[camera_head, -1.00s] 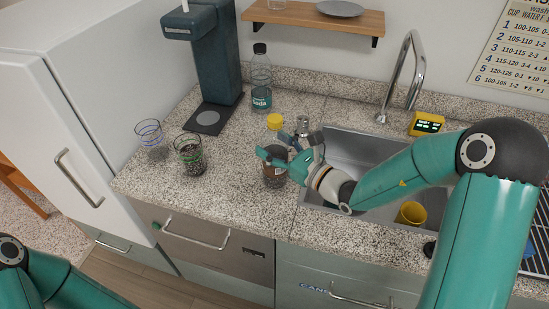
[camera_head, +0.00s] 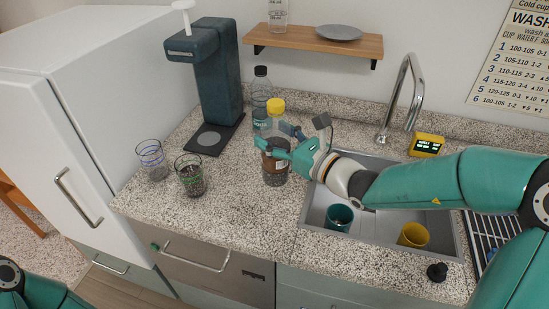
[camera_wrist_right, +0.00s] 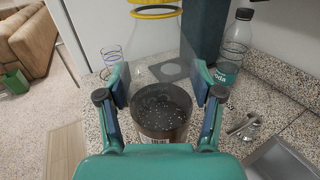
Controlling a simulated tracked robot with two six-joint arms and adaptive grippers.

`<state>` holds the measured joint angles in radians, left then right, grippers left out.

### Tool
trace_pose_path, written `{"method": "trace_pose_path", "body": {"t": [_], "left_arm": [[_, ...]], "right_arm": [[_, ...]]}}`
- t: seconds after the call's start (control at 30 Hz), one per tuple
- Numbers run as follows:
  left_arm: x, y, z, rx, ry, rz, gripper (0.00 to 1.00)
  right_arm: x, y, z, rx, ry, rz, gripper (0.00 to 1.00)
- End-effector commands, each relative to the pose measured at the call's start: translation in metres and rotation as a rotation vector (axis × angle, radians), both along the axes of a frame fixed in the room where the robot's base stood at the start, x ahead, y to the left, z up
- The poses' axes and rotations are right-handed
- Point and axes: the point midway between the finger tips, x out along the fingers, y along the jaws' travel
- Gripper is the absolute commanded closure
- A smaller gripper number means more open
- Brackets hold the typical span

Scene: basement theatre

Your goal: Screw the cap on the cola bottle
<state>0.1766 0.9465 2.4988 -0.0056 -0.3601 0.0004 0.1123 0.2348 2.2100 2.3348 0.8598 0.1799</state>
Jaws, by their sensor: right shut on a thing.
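The cola bottle (camera_head: 275,174) stands upright on the speckled counter, left of the sink. It is clear with dark cola low inside, and a yellow cap (camera_head: 276,105) sits at its top; I cannot tell how tight the cap is. My right gripper (camera_head: 277,138) comes from the right and is shut on the bottle's upper body, below the cap. In the right wrist view, the fingers (camera_wrist_right: 160,78) flank the bottle (camera_wrist_right: 160,118), and yellow rings of the cap (camera_wrist_right: 155,12) show at the top edge. My left gripper is out of view.
A soda bottle (camera_head: 261,88) stands close behind the cola bottle. A dark drink machine (camera_head: 216,75) and two glasses (camera_head: 152,161) (camera_head: 190,178) are to the left. The sink (camera_head: 313,205) holds a teal cup (camera_head: 339,218) and a yellow cup (camera_head: 412,235), under a tall tap (camera_head: 401,95).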

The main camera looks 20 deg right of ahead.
Motion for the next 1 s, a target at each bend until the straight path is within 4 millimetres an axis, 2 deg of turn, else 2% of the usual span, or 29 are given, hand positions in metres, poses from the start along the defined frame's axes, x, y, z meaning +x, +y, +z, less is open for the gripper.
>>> {"method": "trace_pose_path", "body": {"t": [0.03,0.2,0.4,0.6,0.93,0.97,1.0], "left_arm": [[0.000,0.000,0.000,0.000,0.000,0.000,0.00],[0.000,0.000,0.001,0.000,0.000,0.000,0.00],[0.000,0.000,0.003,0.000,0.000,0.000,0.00],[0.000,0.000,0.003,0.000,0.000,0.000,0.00],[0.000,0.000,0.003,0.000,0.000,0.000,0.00],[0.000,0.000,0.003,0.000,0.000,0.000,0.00],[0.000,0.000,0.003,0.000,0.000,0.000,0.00]], "right_arm": [[0.000,0.000,0.019,-0.002,-0.013,0.001,0.89],[0.000,0.000,0.063,-0.001,-0.010,0.001,0.89],[0.000,0.001,0.096,0.000,-0.006,0.002,0.89],[0.000,0.000,0.107,0.001,-0.002,0.001,0.89],[0.000,0.000,0.107,0.001,-0.002,0.001,0.89],[0.000,0.000,0.107,0.001,-0.002,0.001,0.39],[0.000,0.000,0.107,0.001,-0.002,0.001,0.46]]}}
